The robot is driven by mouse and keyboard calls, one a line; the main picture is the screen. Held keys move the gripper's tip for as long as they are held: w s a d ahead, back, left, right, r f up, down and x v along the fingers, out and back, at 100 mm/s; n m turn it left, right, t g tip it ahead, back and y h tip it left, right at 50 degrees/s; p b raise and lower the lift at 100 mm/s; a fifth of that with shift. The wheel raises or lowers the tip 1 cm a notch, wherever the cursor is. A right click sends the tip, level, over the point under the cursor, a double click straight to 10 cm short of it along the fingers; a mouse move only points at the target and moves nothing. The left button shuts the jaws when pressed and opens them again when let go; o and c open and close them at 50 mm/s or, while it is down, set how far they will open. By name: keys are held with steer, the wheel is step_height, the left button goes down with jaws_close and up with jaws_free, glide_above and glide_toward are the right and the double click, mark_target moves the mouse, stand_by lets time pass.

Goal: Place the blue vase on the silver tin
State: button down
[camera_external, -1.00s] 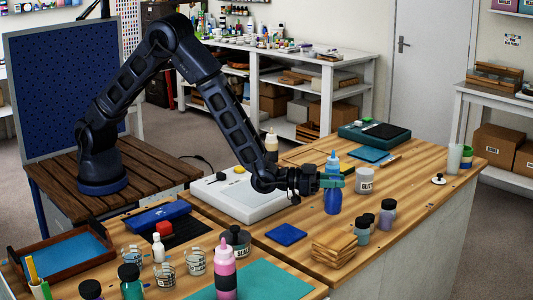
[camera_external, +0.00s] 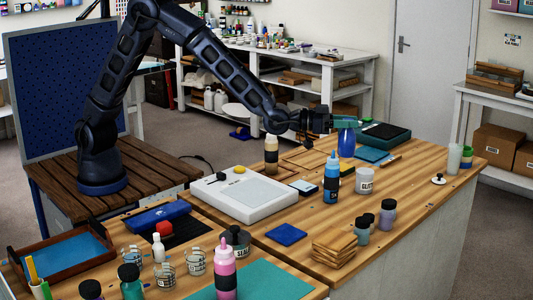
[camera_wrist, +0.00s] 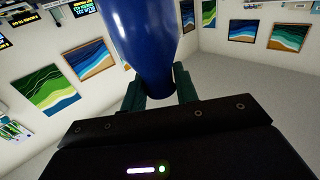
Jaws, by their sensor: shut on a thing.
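The blue vase (camera_external: 346,143) hangs upright from my gripper (camera_external: 345,122), whose teal fingers are shut around its upper part. It appears to be in the air above the wooden bench, up and to the right of the blue bottle. In the wrist view the vase (camera_wrist: 145,40) is a dark glossy blue body between the two fingers (camera_wrist: 160,92); part of it is out of frame. A silvery tin with a pale label (camera_external: 363,182) stands on the bench right of the blue bottle, below the vase in the picture and apart from it.
The blue bottle (camera_external: 331,182) stands close beside the tin. Several small jars (camera_external: 387,216) and stacked wood pieces (camera_external: 334,248) are in front. A white scale (camera_external: 245,195) lies left, a green case (camera_external: 380,136) behind.

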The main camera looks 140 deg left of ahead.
steer(key=s+a+r+n+g+y, duration=0.1)
steer(key=s+a+r, duration=0.2)
steer(key=a, duration=0.7)
steer(key=s+a+r, duration=0.3)
steer(key=a, duration=0.8)
step_height(320, 180, down, 20)
steer(key=shift+r, duration=0.25)
steer(key=shift+w+d+f, duration=0.1)
steer(key=c, duration=1.1)
jaws_free()
steer(key=v, duration=1.2)
steer(key=shift+w+d, duration=0.1)
